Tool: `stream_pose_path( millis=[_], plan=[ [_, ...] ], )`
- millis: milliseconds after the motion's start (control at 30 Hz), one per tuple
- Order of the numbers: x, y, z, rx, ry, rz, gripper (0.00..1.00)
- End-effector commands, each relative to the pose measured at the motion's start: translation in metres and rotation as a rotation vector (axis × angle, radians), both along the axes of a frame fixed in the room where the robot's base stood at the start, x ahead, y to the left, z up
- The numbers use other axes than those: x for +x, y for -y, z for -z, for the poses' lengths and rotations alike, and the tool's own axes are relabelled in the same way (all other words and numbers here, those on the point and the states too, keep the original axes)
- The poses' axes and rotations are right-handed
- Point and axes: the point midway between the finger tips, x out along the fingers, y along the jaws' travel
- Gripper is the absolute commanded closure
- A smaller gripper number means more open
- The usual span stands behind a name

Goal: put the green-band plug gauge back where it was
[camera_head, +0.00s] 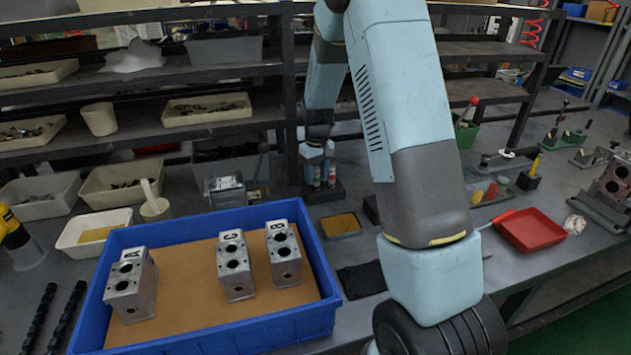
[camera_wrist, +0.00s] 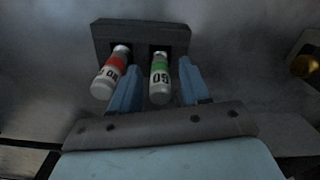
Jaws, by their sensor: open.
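A red-band plug gauge (camera_wrist: 106,78) stands in the left-hand place. My gripper (camera_wrist: 159,68) is open, its blue fingers on either side of the green-band gauge, with a gap visible at the right finger. The left finger lies between the two gauges. How deep the gauge sits is hidden.
A blue tray (camera_head: 215,336) holds metal valve blocks marked A (camera_head: 131,285), C (camera_head: 235,266) and B (camera_head: 284,255). A red tray (camera_head: 531,230) lies to the right. Shelves with bins rise behind the holder. A small yellow-topped tray (camera_head: 341,225) lies in front of it.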

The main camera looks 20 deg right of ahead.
Motion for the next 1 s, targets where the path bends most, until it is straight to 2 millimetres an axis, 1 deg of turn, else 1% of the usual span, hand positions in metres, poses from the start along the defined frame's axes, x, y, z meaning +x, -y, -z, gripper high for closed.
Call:
stream_pose_path(
  millis=[33, 100, 300, 433, 667, 767, 833, 1000],
  plan=[
    [0.001, 0.0, -0.011, 0.001, 0.006, 0.0, 0.54],
    [0.001, 0.0, -0.025, 0.0, 0.005, 0.0, 0.54],
    [0.001, 0.0, -0.062, 0.0, 0.004, -0.002, 0.54],
    [0.001, -0.001, -0.079, 0.001, 0.003, -0.001, 0.54],
    [-0.002, -0.001, -0.097, 0.001, 0.005, 0.001, 0.54],
    [-0.01, -0.001, -0.11, 0.004, 0.021, 0.009, 0.54],
    [-0.02, -0.001, -0.126, 0.008, 0.039, 0.017, 0.54],
    [-0.056, 0.0, -0.169, 0.019, 0.096, 0.048, 0.54]
  ],
)
